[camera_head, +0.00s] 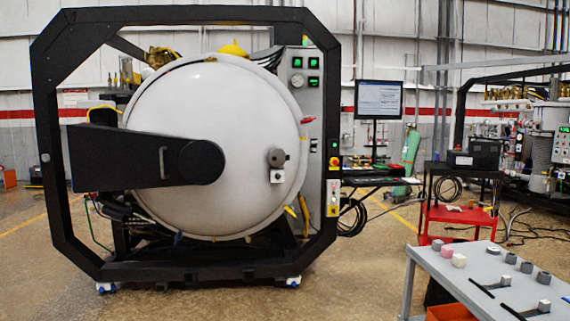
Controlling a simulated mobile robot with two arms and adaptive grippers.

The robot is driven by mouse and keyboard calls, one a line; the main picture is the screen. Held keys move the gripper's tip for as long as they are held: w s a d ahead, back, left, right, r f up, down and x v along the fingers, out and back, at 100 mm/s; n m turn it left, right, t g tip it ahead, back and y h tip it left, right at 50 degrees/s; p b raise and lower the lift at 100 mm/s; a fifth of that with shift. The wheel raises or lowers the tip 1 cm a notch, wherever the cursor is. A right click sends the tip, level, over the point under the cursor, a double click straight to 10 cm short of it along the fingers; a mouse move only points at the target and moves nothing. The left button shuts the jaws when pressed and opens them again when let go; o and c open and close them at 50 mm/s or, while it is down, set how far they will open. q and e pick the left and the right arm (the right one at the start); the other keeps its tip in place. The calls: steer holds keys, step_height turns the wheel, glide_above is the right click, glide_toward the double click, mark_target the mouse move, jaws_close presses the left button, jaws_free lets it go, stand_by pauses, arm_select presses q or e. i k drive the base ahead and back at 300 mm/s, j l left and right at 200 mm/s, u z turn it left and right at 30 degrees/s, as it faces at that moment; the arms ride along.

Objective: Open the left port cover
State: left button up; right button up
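The round white furnace door (228,110) fills the middle of the black octagonal frame (42,110) and looks shut. A thick black hinge arm (115,160) with a grey vertical handle (162,162) crosses its left half. A small round grey cover or knob (277,157) sits on the right part of the door, with a small white block (277,176) just below it. It looks closed against the door. I cannot tell whether it is the left port cover, and no other clear port cover shows. Neither of my grippers is in view.
A grey table (440,262) at the lower right holds small blocks and black-handled tools (495,285). A red cart (455,216) and a monitor (378,100) stand behind it. The control panel (304,82) is right of the door. The floor (350,275) before the furnace is clear.

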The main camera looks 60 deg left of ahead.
mark_target(278, 158)
steer(key=u, duration=1.9)
steer(key=i+z, duration=0.2)
steer(key=i, duration=0.6)
steer(key=i+j+z, duration=0.2)
steer(key=i, duration=0.6)
